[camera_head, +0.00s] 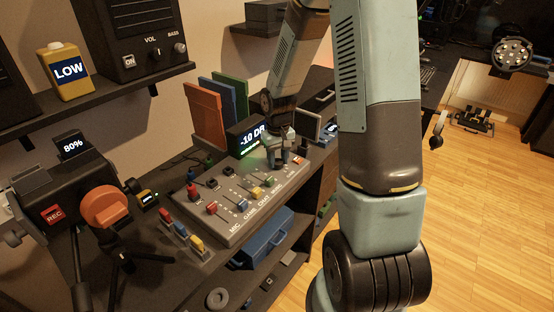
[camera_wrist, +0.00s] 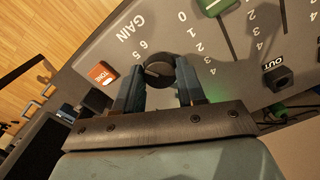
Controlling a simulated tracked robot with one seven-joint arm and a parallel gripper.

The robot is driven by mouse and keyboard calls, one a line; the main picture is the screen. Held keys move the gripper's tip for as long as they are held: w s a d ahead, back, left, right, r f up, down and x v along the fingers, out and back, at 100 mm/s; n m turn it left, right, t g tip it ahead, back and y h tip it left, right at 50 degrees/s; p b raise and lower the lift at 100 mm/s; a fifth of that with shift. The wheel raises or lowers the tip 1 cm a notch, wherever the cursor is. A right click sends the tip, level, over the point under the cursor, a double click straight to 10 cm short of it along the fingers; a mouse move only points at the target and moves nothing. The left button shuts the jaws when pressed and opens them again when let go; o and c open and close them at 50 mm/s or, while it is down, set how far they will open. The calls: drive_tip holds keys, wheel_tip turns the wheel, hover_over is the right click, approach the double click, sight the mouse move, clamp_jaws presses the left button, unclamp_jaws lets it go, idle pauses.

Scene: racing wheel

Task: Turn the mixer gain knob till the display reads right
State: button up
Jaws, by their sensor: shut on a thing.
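The grey mixer (camera_head: 245,193) stands on the dark desk, with sliders and printed labels. Its display (camera_head: 251,137) behind the panel reads "-10 DB". The round black gain knob (camera_wrist: 159,71) lies beside the word GAIN and a ring of printed numbers in the wrist view. My gripper (camera_wrist: 162,82) is shut on the knob, one finger on each side of it. In the head view my gripper (camera_head: 281,158) reaches down onto the far right part of the mixer and hides the knob there.
An orange TONE button (camera_wrist: 102,74) and a black OUT socket (camera_wrist: 278,78) sit near the knob. Coloured sliders (camera_head: 255,192) fill the panel's middle. Upright folders (camera_head: 207,112) stand behind the mixer. A camera (camera_head: 65,190) is at left. Open wooden floor (camera_head: 480,200) lies right.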

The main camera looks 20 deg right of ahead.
sight(278, 161)
drive_tip(key=o, duration=1.1)
drive_tip(key=shift+c, duration=0.2)
wheel_tip(278, 161, up, 14)
drive_tip(key=shift+f, duration=0.15)
